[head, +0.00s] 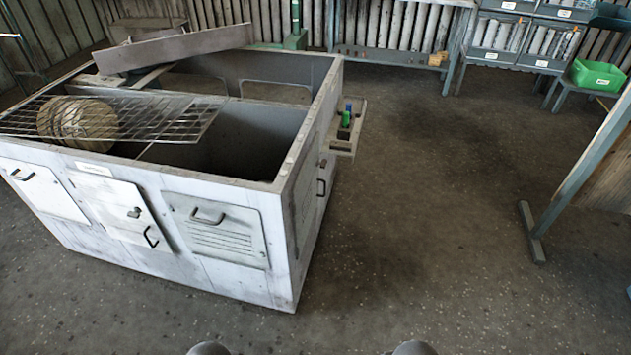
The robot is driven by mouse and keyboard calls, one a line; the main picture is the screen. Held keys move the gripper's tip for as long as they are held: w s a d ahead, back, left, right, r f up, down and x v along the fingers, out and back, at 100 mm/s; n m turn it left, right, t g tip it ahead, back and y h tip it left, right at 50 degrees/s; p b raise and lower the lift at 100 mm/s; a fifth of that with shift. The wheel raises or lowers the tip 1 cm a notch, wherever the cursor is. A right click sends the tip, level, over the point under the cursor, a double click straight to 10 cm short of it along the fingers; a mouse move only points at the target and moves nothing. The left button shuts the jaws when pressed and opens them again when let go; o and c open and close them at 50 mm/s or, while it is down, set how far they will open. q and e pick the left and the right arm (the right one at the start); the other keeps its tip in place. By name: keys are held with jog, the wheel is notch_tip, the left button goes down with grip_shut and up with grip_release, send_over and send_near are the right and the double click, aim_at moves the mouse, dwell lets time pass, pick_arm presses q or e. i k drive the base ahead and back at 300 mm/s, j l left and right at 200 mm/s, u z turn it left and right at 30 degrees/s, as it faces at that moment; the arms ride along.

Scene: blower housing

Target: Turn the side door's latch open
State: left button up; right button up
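The blower housing (200,175) is a large, worn white open-topped box at the left. Its narrow right side, seen at a steep angle, has a side door (309,190) with a dark handle (321,187). A small latch-like fitting (323,163) sits just above that handle; its turn position is too small to tell. The side door looks closed. The long front face has a middle door (105,208) with its own small dark knob (134,212) and handle (151,237). Neither of my grippers shows; only two grey rounded parts of mine show at the bottom edge.
A small shelf (343,140) with green and blue items juts from the housing's right side. A green-grey stand (537,240) is at the right. The floor (420,220) between is clear.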

aim_at(322, 163)
jog(key=i+l+z, duration=0.1)
jog(key=i+l, duration=0.25)
jog(key=l, duration=0.25)
jog(key=i+l+z, duration=0.15)
jog(key=i+l, duration=0.25)
jog(key=l, duration=0.15)
jog(key=i+l+z, duration=0.1)
jog(key=i+l, duration=0.35)
jog(key=l, duration=0.1)
